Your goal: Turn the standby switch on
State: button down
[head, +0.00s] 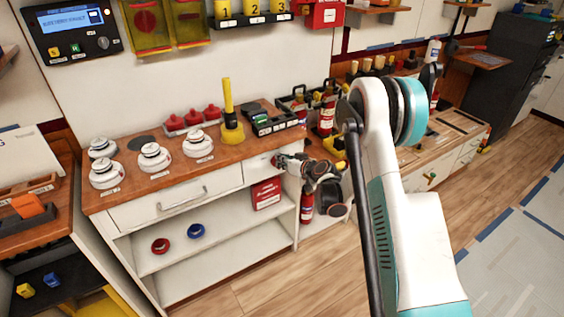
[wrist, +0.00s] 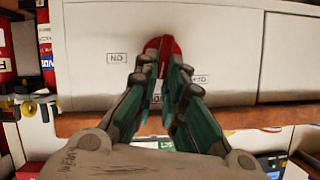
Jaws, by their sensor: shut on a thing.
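A red switch handle (wrist: 164,44) stands out from a white cabinet front in the wrist view. The green fingers of my gripper (wrist: 163,64) are shut on it from both sides and hide most of it. A label reading ON, upside down in this view (wrist: 117,58), is to its left. A second label (wrist: 201,79) to its right is partly covered by a finger. In the head view my gripper (head: 279,161) is at the right end of the cabinet front, below the wooden top. The switch cannot be made out there, and its exact angle is unclear.
The wooden counter (head: 130,196) carries white round detectors (head: 154,157), red units (head: 193,119) and a yellow post (head: 229,110). A red box (head: 267,193) sits below my gripper. A fire extinguisher (head: 307,205) stands close to my wrist. The floor at right is clear.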

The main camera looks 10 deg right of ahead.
jog(key=shift+w+d+f+m+t+y, duration=0.15)
jog(key=shift+d+f+m+y, duration=0.25)
jog(key=shift+m+y, duration=1.1)
jog(key=shift+w+d+f+m+t+y, duration=0.1)
jog(key=shift+d+f+m+t+y, duration=0.35)
jog(key=shift+m, duration=2)
jog(key=shift+w+d+f+m+y, duration=0.15)
jog(key=shift+f+m+y, duration=0.35)
jog(key=shift+m+y, duration=1.05)
jog(key=shift+s+m+h, duration=0.1)
jog(key=shift+m+h, duration=0.3)
jog(key=shift+m, duration=0.1)
jog(key=c, duration=1.7)
grip_release()
jog(key=v, duration=1.2)
jog(key=shift+d, duration=0.1)
